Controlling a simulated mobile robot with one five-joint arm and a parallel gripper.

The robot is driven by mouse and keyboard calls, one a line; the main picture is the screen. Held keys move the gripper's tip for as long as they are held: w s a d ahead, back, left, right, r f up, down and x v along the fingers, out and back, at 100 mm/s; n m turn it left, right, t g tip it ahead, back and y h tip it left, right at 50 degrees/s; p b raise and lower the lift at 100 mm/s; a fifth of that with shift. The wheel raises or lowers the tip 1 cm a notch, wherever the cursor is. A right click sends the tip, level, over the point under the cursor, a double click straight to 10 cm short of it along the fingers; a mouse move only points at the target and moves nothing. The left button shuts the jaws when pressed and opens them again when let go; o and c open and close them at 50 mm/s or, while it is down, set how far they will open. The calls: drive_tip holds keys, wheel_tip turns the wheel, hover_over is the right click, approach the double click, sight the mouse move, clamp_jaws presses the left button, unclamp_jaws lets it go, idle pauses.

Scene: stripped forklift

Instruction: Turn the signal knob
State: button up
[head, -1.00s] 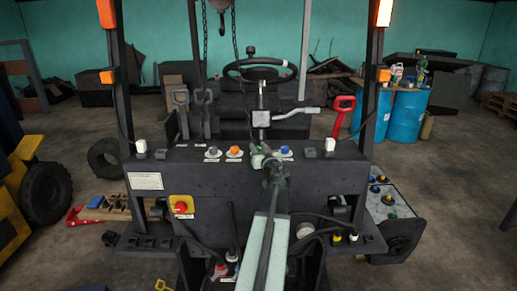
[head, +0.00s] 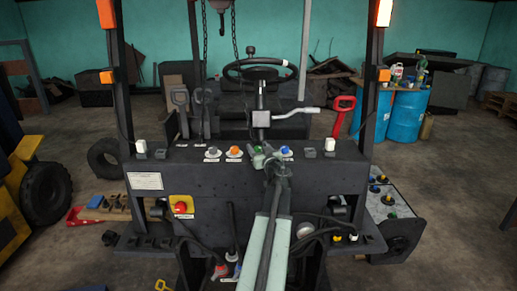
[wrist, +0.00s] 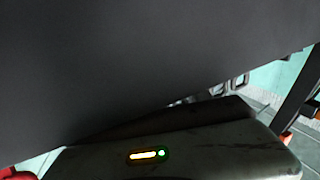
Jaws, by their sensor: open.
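A row of knobs runs along the top of the forklift's dark dash panel (head: 230,178) in the head view. From the left there are a grey knob (head: 212,152), an orange knob (head: 235,151), a green one (head: 260,149) and a blue one (head: 286,151). Their labels are too small to read, so I cannot tell which is the signal knob. My gripper (head: 264,158) is open, in front of the panel by the green knob, and partly covers that area. I cannot tell whether it touches anything. The wrist view shows no knob; a dark surface fills most of it.
A red button on a yellow plate (head: 181,207) sits lower left. The steering wheel (head: 260,70) and a grey-handled lever (head: 309,111) stand behind the panel. A side box with knobs (head: 392,212) is at the right.

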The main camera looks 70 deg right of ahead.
sight(260, 149)
drive_tip(key=v, duration=0.8)
drive_tip(key=shift+r, duration=0.1)
